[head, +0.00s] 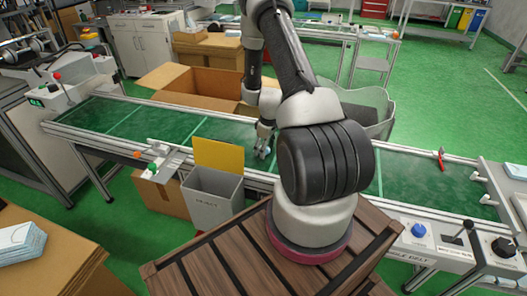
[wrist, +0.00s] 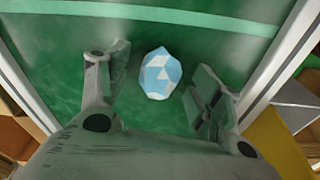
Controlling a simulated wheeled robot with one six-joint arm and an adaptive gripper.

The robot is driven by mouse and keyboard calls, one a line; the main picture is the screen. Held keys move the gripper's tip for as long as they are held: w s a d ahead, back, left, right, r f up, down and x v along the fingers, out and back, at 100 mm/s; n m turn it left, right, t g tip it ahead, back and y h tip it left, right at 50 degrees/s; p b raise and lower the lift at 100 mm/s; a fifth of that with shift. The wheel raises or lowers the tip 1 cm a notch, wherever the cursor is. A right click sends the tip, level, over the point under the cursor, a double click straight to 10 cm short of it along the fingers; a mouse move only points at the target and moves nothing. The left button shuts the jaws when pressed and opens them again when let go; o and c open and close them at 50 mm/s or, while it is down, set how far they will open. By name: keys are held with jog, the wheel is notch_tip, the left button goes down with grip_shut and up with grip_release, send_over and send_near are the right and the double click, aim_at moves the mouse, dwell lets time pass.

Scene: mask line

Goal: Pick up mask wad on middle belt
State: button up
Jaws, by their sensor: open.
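The mask wad (wrist: 160,73) is a crumpled light-blue and white lump on the green middle belt (wrist: 60,50) in the wrist view. My gripper (wrist: 160,84) is open above the belt, with one finger to the left of the wad and one to the right. Both fingers look apart from it. In the head view my gripper (head: 263,152) points down at the middle belt (head: 410,172), partly behind my arm. I cannot make out the wad clearly there.
A grey bin (head: 212,190) with a yellow panel (head: 218,155) stands at the belt's near side. An open cardboard box (head: 190,82) is behind the belt. A red-handled tool (head: 441,158) lies by the belt's far right edge. A mask stack (head: 18,242) sits at lower left.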

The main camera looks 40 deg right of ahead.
jog(key=shift+f, duration=0.3)
jog(key=c, duration=0.8)
jog(key=shift+o, duration=0.2)
jog(key=shift+r, duration=0.1)
